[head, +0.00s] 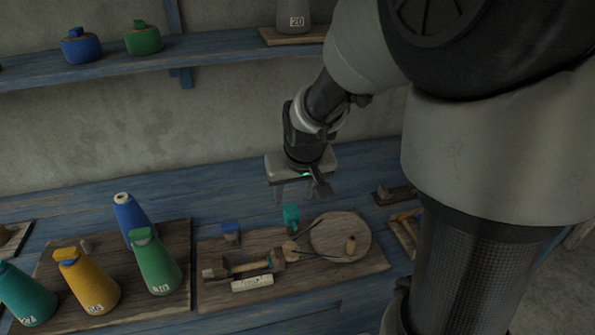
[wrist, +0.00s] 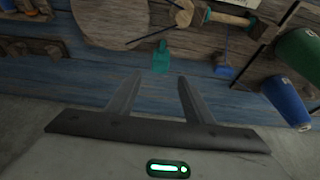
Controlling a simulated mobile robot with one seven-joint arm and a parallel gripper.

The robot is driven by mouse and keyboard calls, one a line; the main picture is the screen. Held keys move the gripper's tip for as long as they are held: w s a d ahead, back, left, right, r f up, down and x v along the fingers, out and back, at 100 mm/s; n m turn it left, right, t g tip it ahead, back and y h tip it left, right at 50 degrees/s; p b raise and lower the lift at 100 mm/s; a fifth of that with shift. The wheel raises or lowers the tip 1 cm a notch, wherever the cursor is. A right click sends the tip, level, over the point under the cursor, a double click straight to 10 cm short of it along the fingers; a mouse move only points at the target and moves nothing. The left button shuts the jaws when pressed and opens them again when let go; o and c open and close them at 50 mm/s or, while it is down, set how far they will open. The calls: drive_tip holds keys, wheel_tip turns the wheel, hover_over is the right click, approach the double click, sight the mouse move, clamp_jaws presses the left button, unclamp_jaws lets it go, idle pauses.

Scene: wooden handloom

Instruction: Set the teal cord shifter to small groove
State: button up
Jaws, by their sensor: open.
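The teal cord shifter (head: 291,214) is a small upright teal piece at the back edge of a wooden board, left of a round wooden disc. It also shows in the wrist view (wrist: 161,58), just beyond and between my fingertips. My gripper (head: 294,196) is open and empty, above and behind the shifter, fingers pointing down. In the wrist view its two fingers (wrist: 158,82) are spread apart, with a clear gap to the shifter. The grooves are too small to tell apart, so I cannot tell which one the cord sits in.
The wooden board (head: 218,295) carries the wooden disc (head: 328,236), a spindle (head: 250,266), a pale label block (head: 252,283) and a blue shifter (head: 230,229). Several thread cones, including a green one (head: 155,262), stand to the left. A blue shelf (head: 210,58) runs above.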

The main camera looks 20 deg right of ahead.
drive_tip(key=p+v, duration=0.1)
drive_tip(key=v, duration=0.7)
drive_tip(key=shift+r, duration=0.1)
drive_tip(key=s+r+t, duration=0.1)
drive_tip(key=s+r, duration=0.3)
drive_tip(key=s, duration=0.4)
drive_tip(key=s+r, duration=0.3)
drive_tip(key=s, duration=0.5)
wheel_tip(320, 180, up, 13)
drive_tip(key=p, duration=1.2)
drive_tip(key=shift+p, duration=0.35)
